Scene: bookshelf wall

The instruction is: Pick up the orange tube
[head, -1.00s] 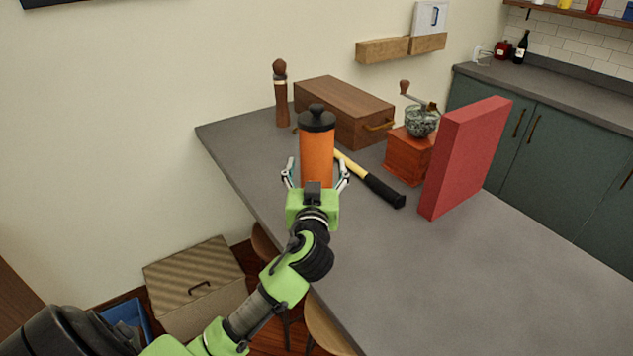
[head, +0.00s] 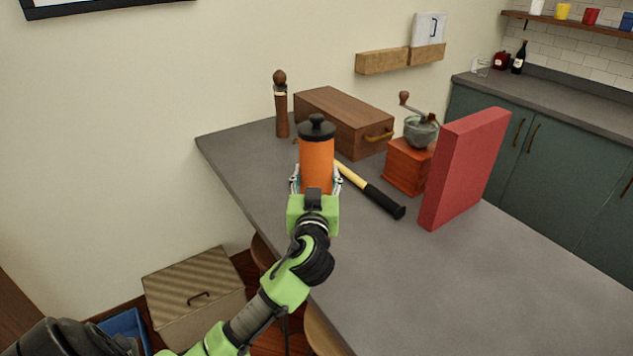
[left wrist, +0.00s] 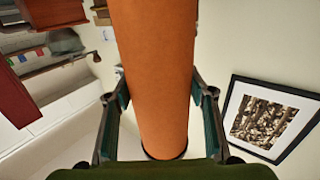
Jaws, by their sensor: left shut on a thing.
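The orange tube (head: 316,160) has a black lid with a knob and stands upright at the left part of the grey table. My left gripper (head: 316,180) is at the tube's near side, with one finger on each side of its lower part, shut on it. In the left wrist view the tube (left wrist: 155,75) fills the middle, between the two fingers of the gripper (left wrist: 160,115). The tube's base is hidden behind my gripper in the head view. My right gripper is in neither view.
A wooden box (head: 345,115) and a pepper mill (head: 281,108) stand behind. A coffee grinder (head: 408,165) and a red block (head: 462,170) stand to the right. The grey table (head: 450,285) is clear at the front.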

